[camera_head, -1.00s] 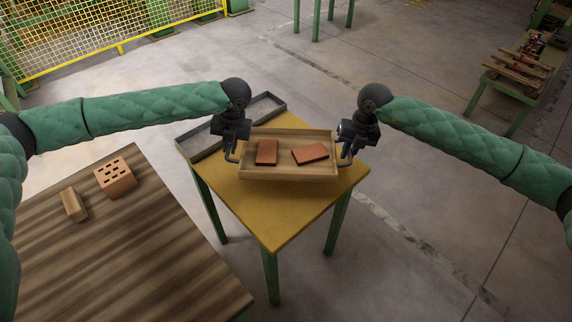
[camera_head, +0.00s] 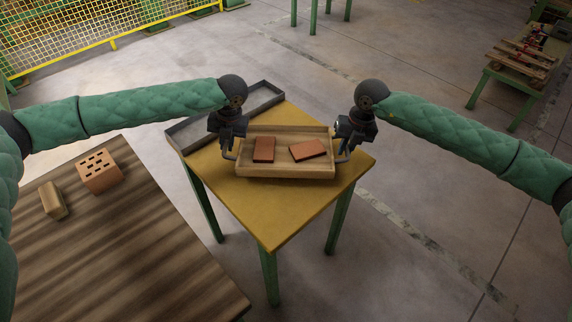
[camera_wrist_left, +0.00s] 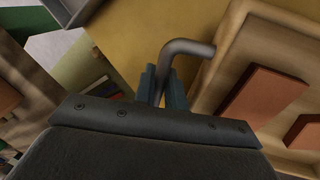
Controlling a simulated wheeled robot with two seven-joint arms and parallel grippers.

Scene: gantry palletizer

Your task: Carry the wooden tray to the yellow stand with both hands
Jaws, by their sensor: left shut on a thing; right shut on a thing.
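The wooden tray (camera_head: 287,171) holds two flat red-brown tiles, a left one (camera_head: 264,149) and a right one (camera_head: 308,149). It is over the yellow stand (camera_head: 268,222); I cannot tell whether it touches the top. My left gripper (camera_head: 229,152) is shut on the tray's left handle, a bent grey bar. In the left wrist view the blue fingers (camera_wrist_left: 163,88) close around that handle (camera_wrist_left: 187,47) beside the tray wall (camera_wrist_left: 222,55). My right gripper (camera_head: 345,152) is shut on the tray's right handle, partly hidden by the wrist.
A grey shallow tray (camera_head: 196,133) lies along the stand's back left edge, close to my left gripper. A striped wooden table (camera_head: 120,250) at the left bears a perforated brick (camera_head: 99,172) and a wooden block (camera_head: 53,200). The stand's front is bare.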

